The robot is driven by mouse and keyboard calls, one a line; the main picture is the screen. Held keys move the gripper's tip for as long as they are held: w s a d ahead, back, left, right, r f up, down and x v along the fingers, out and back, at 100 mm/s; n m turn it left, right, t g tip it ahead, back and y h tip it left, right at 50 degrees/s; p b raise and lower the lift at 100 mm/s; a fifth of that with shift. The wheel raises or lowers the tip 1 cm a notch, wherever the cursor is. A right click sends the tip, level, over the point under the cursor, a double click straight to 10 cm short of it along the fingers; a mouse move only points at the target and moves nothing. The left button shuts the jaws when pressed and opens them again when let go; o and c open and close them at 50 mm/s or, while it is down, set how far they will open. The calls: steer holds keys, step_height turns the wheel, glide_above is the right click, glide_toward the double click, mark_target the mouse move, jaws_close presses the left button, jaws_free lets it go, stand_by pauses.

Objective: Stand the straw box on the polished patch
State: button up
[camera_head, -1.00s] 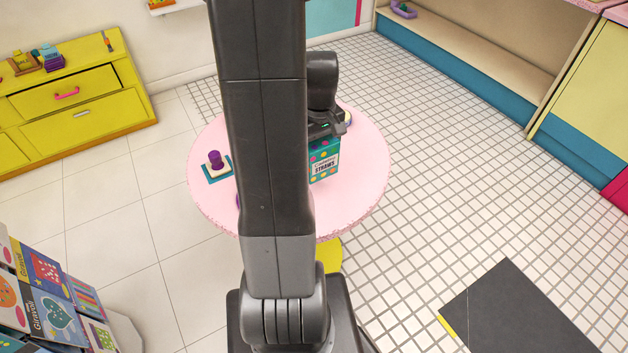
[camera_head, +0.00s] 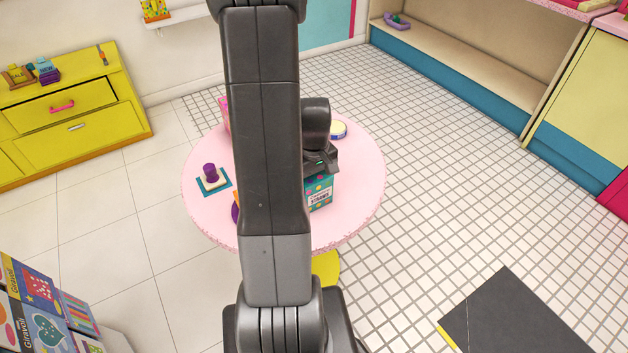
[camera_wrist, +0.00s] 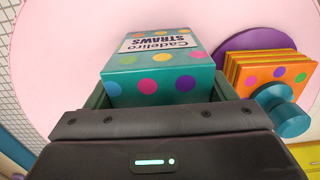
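The straw box (camera_head: 320,196) is teal with coloured dots and a white label; it shows below my gripper (camera_head: 319,168) over the near right part of the round pink table (camera_head: 352,185). In the wrist view the straw box (camera_wrist: 160,72) sits closely between the two fingers, its label reading "Cadeliro STRAWS". My gripper is shut on it. I cannot tell whether the box touches the table top. My arm hides the table's middle. I cannot make out a polished patch in either view.
A purple piece on a teal coaster (camera_head: 213,180) stands at the table's left. A round tin (camera_head: 338,129) is at the back right. In the wrist view an orange stack (camera_wrist: 268,68) and a teal knob-like piece (camera_wrist: 287,112) lie close to the box's right, by a purple disc (camera_wrist: 232,44).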

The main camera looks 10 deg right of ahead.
steer(key=o, duration=0.4)
steer(key=shift+o, duration=0.2)
step_height(320, 180, up, 12)
steer(key=shift+r+p, duration=0.15)
steer(key=shift+p, duration=0.45)
step_height(320, 180, down, 12)
steer(key=shift+f+b, duration=0.1)
steer(key=shift+b, duration=0.35)
steer(key=shift+w+r, duration=0.1)
steer(key=shift+r, duration=1.25)
